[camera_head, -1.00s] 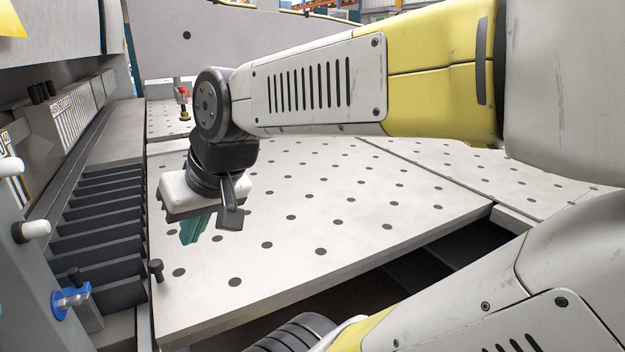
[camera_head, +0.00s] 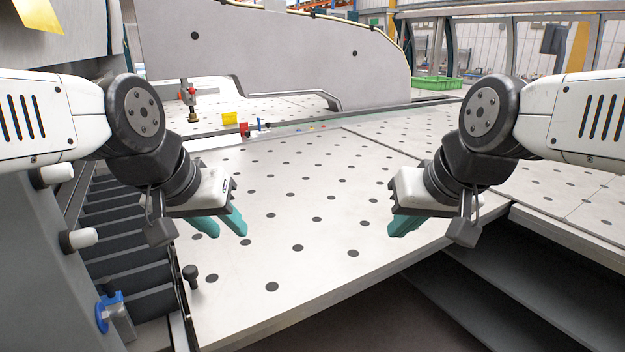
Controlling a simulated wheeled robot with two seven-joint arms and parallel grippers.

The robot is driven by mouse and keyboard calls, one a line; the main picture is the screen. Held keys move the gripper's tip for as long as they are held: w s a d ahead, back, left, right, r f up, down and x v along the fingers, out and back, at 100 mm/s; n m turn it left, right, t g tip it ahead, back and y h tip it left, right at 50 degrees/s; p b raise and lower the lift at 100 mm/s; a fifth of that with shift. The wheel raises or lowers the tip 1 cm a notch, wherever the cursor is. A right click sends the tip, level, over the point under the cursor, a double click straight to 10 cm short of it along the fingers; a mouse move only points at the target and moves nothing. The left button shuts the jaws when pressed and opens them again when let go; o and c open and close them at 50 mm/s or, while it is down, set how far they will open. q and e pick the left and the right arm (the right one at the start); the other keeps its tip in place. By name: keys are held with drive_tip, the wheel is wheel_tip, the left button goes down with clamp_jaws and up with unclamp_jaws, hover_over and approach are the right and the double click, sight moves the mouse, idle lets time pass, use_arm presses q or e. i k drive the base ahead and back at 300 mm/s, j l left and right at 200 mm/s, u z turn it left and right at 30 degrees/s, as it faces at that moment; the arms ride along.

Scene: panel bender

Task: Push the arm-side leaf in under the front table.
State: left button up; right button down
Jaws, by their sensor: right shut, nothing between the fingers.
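The front table (camera_head: 300,215) is a pale plate with rows of dark round holes, across the middle of the head view. A second perforated plate (camera_head: 575,200) adjoins it at the right, behind a seam. I cannot tell for certain which plate is the arm-side leaf. My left gripper (camera_head: 221,223) is over the table's left part, its two teal fingers apart and empty. My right gripper (camera_head: 406,224) is over the right part near the front edge, its teal fingers together with nothing between them. Whether either touches the plate is unclear.
Dark shelves (camera_head: 480,275) lie open below the plates at the right. A black knob (camera_head: 190,274) stands at the table's left edge, near a blue-collared fitting (camera_head: 108,312). A grey upright panel (camera_head: 280,50) and a green crate (camera_head: 437,83) are behind.

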sight(315, 208)
drive_tip(key=l+u, duration=0.35)
drive_tip(key=k+l+u, duration=0.1)
drive_tip(key=l+u, duration=0.2)
drive_tip(key=l, duration=0.25)
drive_tip(key=k+l+u, duration=0.1)
drive_tip(key=l+u, duration=0.25)
drive_tip(key=l, duration=0.1)
